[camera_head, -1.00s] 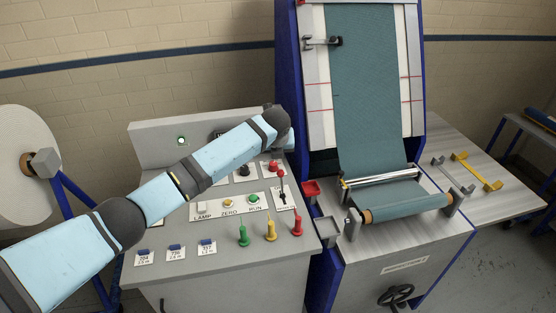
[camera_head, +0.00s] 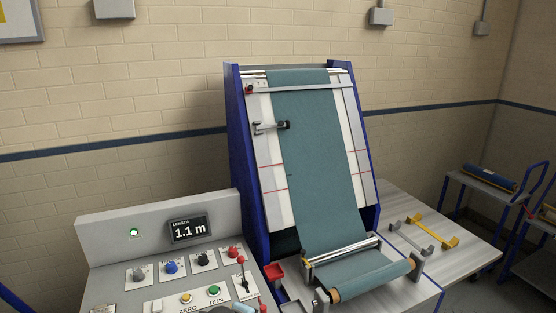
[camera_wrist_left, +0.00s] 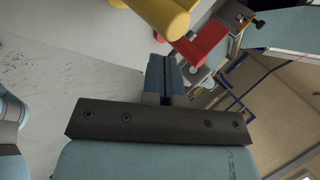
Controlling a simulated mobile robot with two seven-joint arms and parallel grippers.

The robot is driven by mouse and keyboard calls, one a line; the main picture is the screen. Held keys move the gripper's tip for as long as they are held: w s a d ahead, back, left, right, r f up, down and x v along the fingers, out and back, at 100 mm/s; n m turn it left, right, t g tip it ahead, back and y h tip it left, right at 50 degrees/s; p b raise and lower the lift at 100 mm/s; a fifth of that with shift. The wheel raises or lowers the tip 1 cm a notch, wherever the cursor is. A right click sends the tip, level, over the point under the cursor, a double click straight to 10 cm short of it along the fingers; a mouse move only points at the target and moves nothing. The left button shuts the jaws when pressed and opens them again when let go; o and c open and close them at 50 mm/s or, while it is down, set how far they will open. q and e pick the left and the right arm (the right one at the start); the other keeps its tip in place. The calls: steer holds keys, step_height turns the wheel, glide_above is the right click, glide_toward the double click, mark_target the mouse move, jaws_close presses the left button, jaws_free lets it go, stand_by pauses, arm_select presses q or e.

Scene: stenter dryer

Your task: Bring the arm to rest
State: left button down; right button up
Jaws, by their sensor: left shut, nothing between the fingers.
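My left gripper (camera_wrist_left: 165,65) shows in the left wrist view with its two dark blue fingers together and nothing between them. It is near a yellow handle (camera_wrist_left: 160,12) and a red handle (camera_wrist_left: 200,45); I cannot tell whether it touches them. In the head view the left arm is almost wholly out of frame; a small pale blue piece at the bottom edge may be part of it. My right gripper is in neither view.
The console's length display (camera_head: 189,228) reads 1.1 m, above several knobs and buttons. A green lamp (camera_head: 134,232) is lit. The dryer (camera_head: 235,150) carries teal cloth (camera_head: 315,160) down to a roll (camera_head: 370,278).

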arm_select(q)
steer(key=s+a+f+n+t+h, duration=0.1)
steer(key=s+f+n, duration=0.2)
steer(key=s+n, duration=0.3)
steer(key=s+a+f+n+t, duration=0.1)
steer(key=s+a+f+n, duration=0.15)
steer(key=s, duration=0.55)
steer(key=s+a+n+t, duration=0.1)
steer(key=s+a+n, duration=0.3)
steer(key=s+n, duration=0.2)
steer(key=s+a+n+t+y, duration=0.1)
steer(key=s+a+n, duration=0.3)
steer(key=s, duration=0.6)
steer(key=shift+s+a+n+y, duration=0.15)
steer(key=shift+a+n+y, duration=0.15)
steer(key=shift+n, duration=0.55)
